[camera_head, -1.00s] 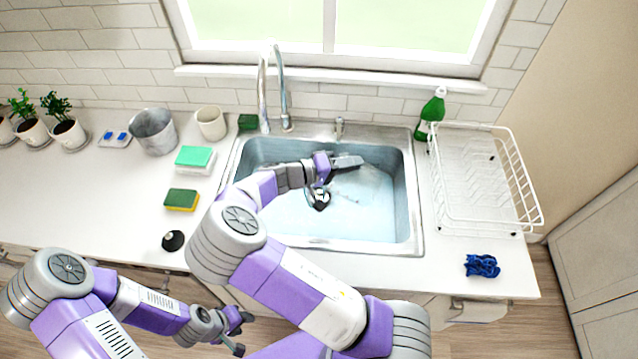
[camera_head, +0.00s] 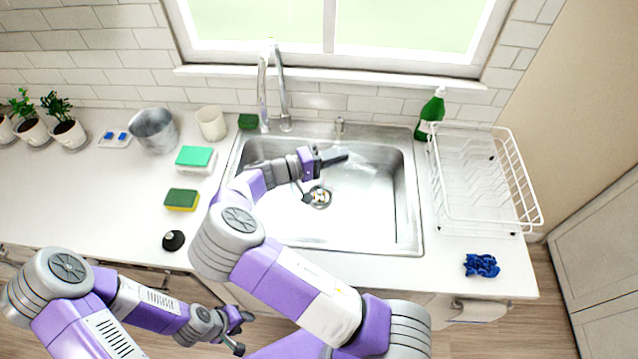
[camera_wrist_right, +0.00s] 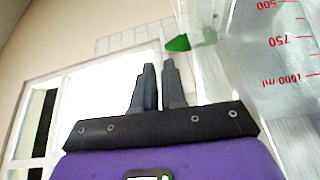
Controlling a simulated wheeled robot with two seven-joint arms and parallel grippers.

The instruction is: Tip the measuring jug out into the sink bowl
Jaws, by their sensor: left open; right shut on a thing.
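The metal sink bowl (camera_head: 290,222) is set into the worktop, with its drain (camera_head: 318,198) in plain view and no standing water visible. My right gripper (camera_head: 335,158) is inside the sink outline, over its back part. It is shut on the measuring jug (camera_head: 366,165), which is clear and hard to make out beside the fingers. In the right wrist view the jug (camera_wrist_right: 285,85) fills the right side, with red marks up to 1000 ml; the gripped part is not clear. My left gripper (camera_head: 240,332) is open and empty, low in front of the counter.
A tap (camera_head: 284,95) stands behind the sink. A green bottle (camera_head: 431,112) and a white wire rack (camera_head: 480,185) are on the right, with a blue cloth (camera_head: 481,265) in front. The left front worktop is mostly clear.

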